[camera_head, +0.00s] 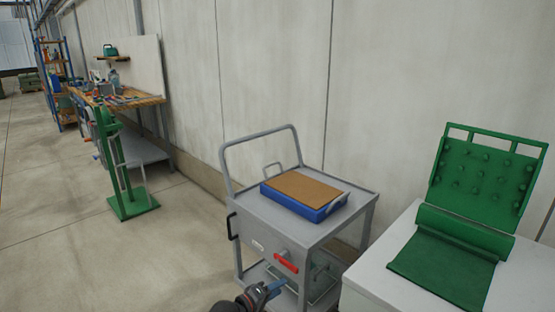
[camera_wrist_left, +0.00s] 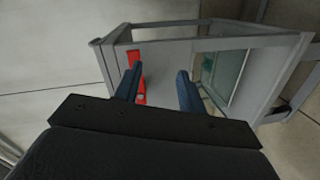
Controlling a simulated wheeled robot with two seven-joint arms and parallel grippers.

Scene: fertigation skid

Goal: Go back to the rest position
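My left gripper (camera_head: 268,290) is at the bottom of the head view, in front of the grey cart (camera_head: 263,226). In the left wrist view its two blue fingers (camera_wrist_left: 158,88) stand apart with nothing between them, so it is open and empty. A red handle (camera_head: 286,262) on the cart's front lies just beyond the fingertips in the head view. The red handle also shows in the left wrist view (camera_wrist_left: 137,75), behind the left finger; I cannot tell whether they touch. My right gripper is in neither view.
A blue tray (camera_head: 318,213) with a brown board (camera_head: 302,187) sits on the cart. At right, a white cabinet (camera_head: 372,272) carries a green mat (camera_head: 445,262) and green panel (camera_head: 483,178). A green stand (camera_head: 133,207) and workbench (camera_head: 135,98) are at left. Floor is clear at lower left.

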